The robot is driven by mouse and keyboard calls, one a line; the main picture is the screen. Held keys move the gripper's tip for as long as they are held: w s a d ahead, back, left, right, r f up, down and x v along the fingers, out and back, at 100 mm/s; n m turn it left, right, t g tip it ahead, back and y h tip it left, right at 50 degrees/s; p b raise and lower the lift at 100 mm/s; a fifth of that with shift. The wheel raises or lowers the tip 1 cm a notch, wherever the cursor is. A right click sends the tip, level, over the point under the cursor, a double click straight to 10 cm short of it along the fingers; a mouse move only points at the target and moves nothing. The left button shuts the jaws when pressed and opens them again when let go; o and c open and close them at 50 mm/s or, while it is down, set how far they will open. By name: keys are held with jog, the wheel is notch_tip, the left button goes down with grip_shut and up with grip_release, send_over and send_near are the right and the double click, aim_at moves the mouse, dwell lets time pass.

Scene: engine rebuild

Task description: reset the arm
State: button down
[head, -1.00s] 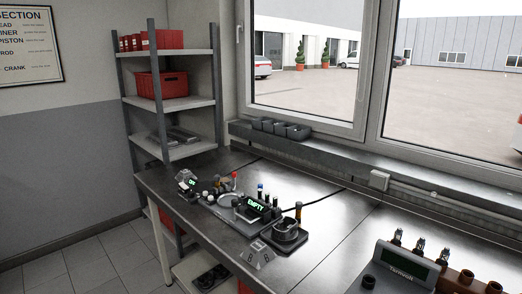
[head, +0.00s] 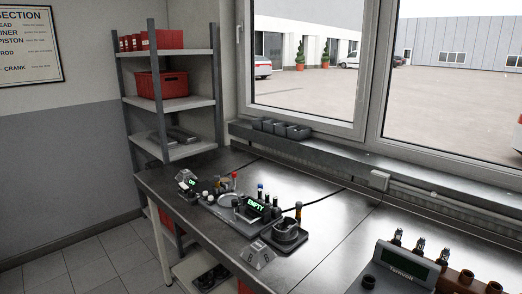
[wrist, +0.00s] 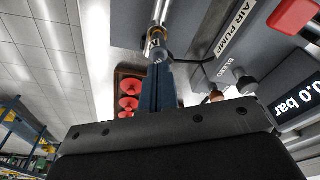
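My gripper (wrist: 158,66) shows only in the wrist view. Its two dark blue-grey fingers lie close together, reaching up from the black bolted gripper body (wrist: 175,150). The fingers look shut. A chrome and brass fitting (wrist: 156,40) appears right at or beyond the fingertips; I cannot tell whether they touch it. The head view shows no part of my arm or gripper.
In the wrist view, a grey panel marked AIR PUMP (wrist: 215,55) and a pressure display (wrist: 298,105) are close on the right; red round parts (wrist: 128,103) sit at left. In the head view, a bench (head: 215,165) carries a station reading EMPTY (head: 257,205).

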jog(key=shift+f, duration=0.8)
jog(key=shift+r, duration=3.6)
jog(key=shift+f, duration=3.5)
jog(key=shift+n+h, duration=0.7)
jog(key=shift+n, duration=0.1)
jog(key=shift+d+r, duration=0.15)
jog(key=shift+r, duration=2.4)
jog(key=shift+a+f+n+h, duration=0.1)
jog(key=shift+f+n+h, duration=0.25)
jog(key=shift+f, duration=0.4)
jog(key=shift+a+f+n+h, duration=0.1)
jog(key=shift+f+n+h, duration=0.2)
jog(key=shift+f, duration=0.45)
